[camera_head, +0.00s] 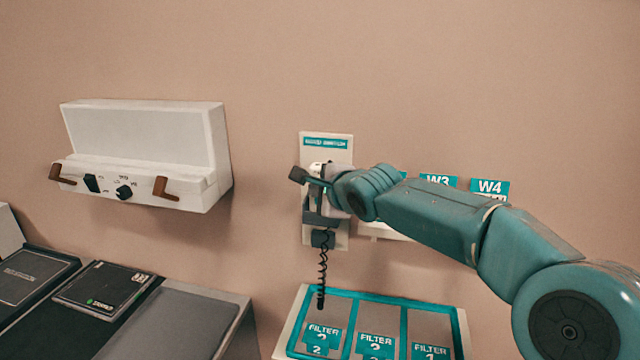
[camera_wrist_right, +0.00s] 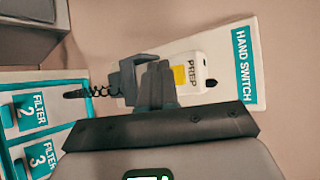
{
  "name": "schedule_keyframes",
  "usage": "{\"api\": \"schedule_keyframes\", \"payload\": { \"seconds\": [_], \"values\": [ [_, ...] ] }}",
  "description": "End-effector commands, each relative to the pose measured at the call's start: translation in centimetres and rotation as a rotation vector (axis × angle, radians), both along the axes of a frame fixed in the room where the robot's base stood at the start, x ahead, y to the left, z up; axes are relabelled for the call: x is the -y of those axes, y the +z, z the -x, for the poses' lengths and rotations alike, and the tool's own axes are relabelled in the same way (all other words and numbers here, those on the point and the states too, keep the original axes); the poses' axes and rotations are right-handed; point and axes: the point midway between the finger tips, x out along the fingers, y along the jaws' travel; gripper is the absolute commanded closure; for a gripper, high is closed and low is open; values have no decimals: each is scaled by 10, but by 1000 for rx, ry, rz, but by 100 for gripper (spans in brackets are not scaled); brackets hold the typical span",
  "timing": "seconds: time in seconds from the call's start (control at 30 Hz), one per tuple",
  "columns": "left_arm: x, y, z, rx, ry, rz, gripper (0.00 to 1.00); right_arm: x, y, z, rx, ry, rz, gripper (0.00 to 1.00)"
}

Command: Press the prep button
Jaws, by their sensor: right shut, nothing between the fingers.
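The hand switch hangs on a pale wall plate (camera_head: 326,142) with a teal label in the middle of the head view. In the right wrist view the plate (camera_wrist_right: 245,40) reads HAND SWITCH. The white hand switch (camera_wrist_right: 199,72) there carries the word PREP and a yellow patch (camera_wrist_right: 180,77). My right gripper (camera_wrist_right: 157,85) is shut and empty, its fingertips close beside the yellow patch. I cannot tell whether they touch it. In the head view my right gripper (camera_head: 308,178) covers much of the switch. My left gripper is not in view.
A black coiled cord (camera_head: 322,268) hangs below the switch. A teal-edged filter tray (camera_head: 290,325) stands beneath it. A white wall unit (camera_head: 150,140) with brown hooks is at the left. Dark panels (camera_head: 100,290) lie below it. W3 and W4 labels (camera_head: 489,187) are behind my arm.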

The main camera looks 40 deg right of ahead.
Motion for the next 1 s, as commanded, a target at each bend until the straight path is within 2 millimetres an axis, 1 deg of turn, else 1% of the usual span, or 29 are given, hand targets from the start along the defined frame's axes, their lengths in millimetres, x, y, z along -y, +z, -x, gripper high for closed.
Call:
{"api": "schedule_keyframes", "payload": {
  "seconds": [0.17, 0.4, 1.0],
  "values": [
    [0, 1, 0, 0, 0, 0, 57, 1, 0, 0, 0, 0, 0, 100],
    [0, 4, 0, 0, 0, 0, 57, 6, 1, -5, 0, 0, -1, 100],
    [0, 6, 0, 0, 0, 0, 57, 9, 1, -7, 0, 0, 1, 100]
  ]
}}
